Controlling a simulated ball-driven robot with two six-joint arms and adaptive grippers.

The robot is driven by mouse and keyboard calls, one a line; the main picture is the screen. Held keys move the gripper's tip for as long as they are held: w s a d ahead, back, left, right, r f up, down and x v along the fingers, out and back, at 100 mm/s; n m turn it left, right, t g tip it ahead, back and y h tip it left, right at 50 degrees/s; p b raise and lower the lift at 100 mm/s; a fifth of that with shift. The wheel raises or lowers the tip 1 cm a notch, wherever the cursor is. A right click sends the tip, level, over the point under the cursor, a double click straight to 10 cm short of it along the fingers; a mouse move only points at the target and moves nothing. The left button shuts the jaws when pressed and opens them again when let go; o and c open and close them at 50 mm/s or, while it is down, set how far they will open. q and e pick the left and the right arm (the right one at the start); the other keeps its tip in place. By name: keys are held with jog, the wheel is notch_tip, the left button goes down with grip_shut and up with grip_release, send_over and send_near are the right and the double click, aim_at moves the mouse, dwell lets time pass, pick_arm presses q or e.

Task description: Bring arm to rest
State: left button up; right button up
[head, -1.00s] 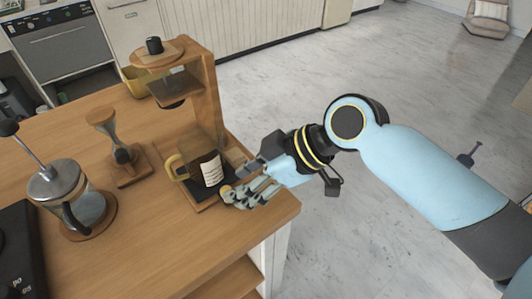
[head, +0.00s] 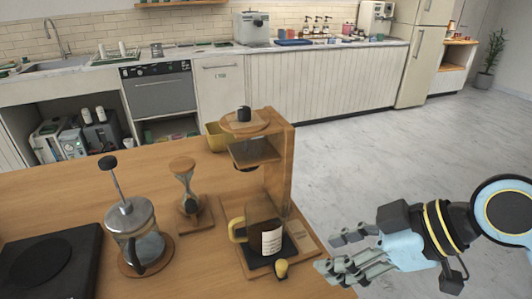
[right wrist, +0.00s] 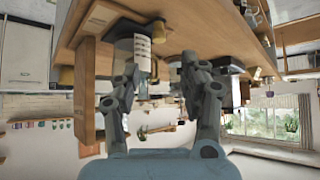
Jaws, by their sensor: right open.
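My right gripper (head: 332,254) is open and empty in the head view. It is at the lower right, beside the wooden coffee stand (head: 278,170) and apart from it. A dark carafe (head: 262,238) with a yellow handle and a white label stands on the base of that stand. In the right wrist view, which looks upside down, the two spread fingers of my right gripper (right wrist: 160,78) show with nothing held between them. The carafe's striped label (right wrist: 142,42) appears beyond them. My left gripper is not in view.
On the wooden cart top (head: 60,185) stand a French press (head: 136,238), an hourglass-shaped piece (head: 187,190) and a black flat device (head: 45,262). A small yellow-topped item (head: 281,268) is at the stand's front. Open floor (head: 400,150) lies right of the cart.

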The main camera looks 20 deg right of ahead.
jog(key=s+d+f+m+g+h, duration=0.1)
jog(key=s+d+m+g+h, duration=0.2)
jog(key=s+d+m+h, duration=0.5)
jog(key=s+d+f+g+b, duration=0.15)
jog(key=f+b, duration=0.25)
jog(key=f, duration=1.4)
jog(key=s+f+t+b, duration=0.1)
jog(key=s+f+b, duration=0.25)
jog(key=f, duration=1.35)
jog(key=s+f+m+g+b, duration=0.1)
jog(key=s+f+b, duration=0.4)
jog(key=s+f, duration=1.2)
notch_tip(320, 180, down, 3)
jog(key=shift+d+f+g+y, duration=0.1)
jog(key=shift+d+g+y, duration=0.15)
jog(key=shift+g+y, duration=0.1)
